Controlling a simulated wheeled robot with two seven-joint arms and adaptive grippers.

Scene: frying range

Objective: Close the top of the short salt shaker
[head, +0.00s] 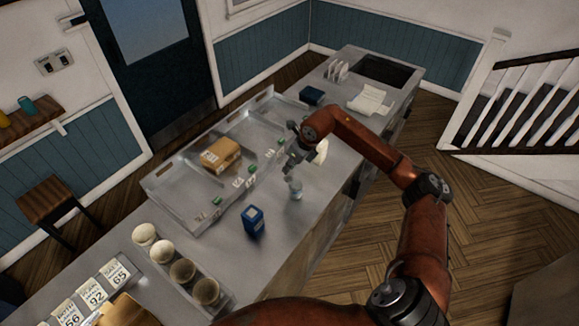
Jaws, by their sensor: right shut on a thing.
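The short salt shaker (296,192) is a small, pale grey, upright piece on the steel counter, near its front edge and right of the dark blue box. My right gripper (293,177) comes down over it from above and is shut on its upper part. The fingers hide the shaker's top, so I cannot tell how its lid sits. My left gripper is not in view.
A dark blue box (253,220) stands left of the shaker. A folded cloth (370,100) and sink (387,70) are farther back.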

